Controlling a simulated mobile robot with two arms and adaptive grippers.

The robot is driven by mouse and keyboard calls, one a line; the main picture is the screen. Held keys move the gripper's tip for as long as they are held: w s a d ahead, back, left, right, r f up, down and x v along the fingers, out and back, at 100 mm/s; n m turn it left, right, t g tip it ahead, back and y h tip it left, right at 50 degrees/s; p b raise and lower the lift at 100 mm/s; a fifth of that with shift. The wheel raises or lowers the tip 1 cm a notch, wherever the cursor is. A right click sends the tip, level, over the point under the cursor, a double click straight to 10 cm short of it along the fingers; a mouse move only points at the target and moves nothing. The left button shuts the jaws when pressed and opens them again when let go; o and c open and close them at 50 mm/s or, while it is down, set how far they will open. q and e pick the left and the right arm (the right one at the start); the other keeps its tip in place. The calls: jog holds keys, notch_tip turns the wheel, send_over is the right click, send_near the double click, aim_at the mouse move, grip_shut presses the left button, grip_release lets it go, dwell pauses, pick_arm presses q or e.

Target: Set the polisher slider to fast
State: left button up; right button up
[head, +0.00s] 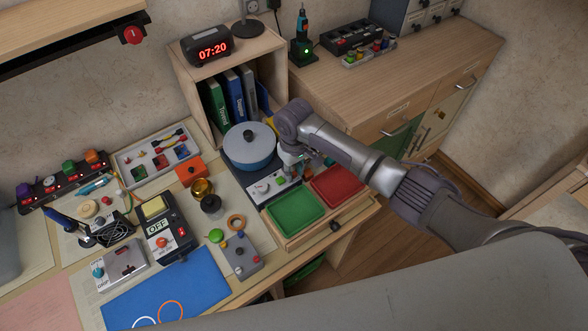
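A machine with a round blue-grey lidded drum (250,148) stands in front of the wooden shelf box. It looks like the polisher, but I cannot read a label. Its low front panel (256,195) carries small light and green controls. The slider and its setting are too small, or too covered by my gripper, to make out. My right gripper (297,173) reaches in from the right and is low over the right end of this panel, beside the drum. Its fingertips are small and partly hidden, so I cannot tell whether they touch a control. My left gripper is not in view.
An open drawer with a green tray (295,212) and a red tray (337,184) lies just below the panel. An amber jar (202,188), an orange box (190,171) and a grey box with coloured knobs (240,256) stand to the left. A clock (207,47) sits on the shelf box.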

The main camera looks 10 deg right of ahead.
grip_shut()
jog(key=shift+w+a+b, duration=0.3)
jog(key=shift+w+b, duration=0.05)
jog(key=shift+w, duration=0.3)
jog(key=shift+w+a+b, duration=0.25)
jog(key=shift+w+b, duration=0.1)
jog(key=shift+w, duration=0.25)
jog(key=shift+r, duration=0.15)
grip_release()
jog(key=shift+w, duration=0.15)
